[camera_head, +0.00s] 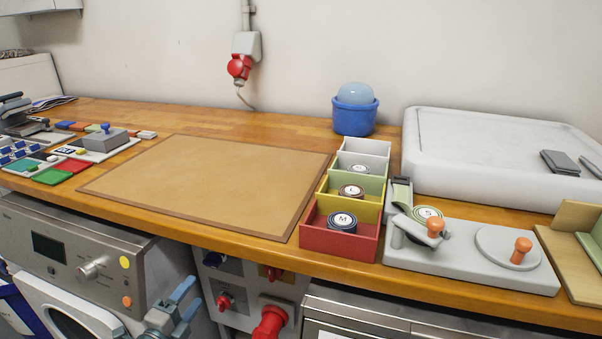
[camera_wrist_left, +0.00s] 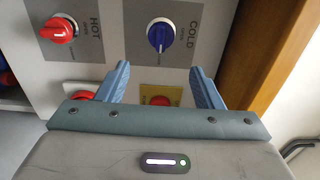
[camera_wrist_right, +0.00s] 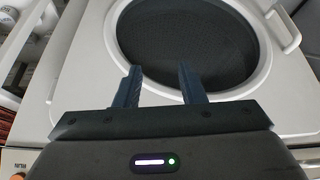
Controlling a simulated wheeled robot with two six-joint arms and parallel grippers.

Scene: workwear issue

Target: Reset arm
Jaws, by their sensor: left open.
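My left gripper (camera_head: 189,298) is low in the head view, in front of the counter's edge and below the worktop. In the left wrist view its two blue fingers (camera_wrist_left: 162,80) are wide apart with nothing between them. They point at a panel with a red HOT knob (camera_wrist_left: 58,29) and a blue COLD knob (camera_wrist_left: 160,36). My right gripper (camera_wrist_right: 159,78) shows only in the right wrist view. Its fingers are apart and empty, in front of a round dark machine door (camera_wrist_right: 188,45). The right arm is out of the head view.
The wooden counter (camera_head: 225,120) holds a tan mat (camera_head: 215,180), coloured bins (camera_head: 340,240) with round badges, a grey press (camera_head: 470,255), a blue tub (camera_head: 354,118) and a white tray (camera_head: 480,165). The mat is clear. Machines stand below the counter.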

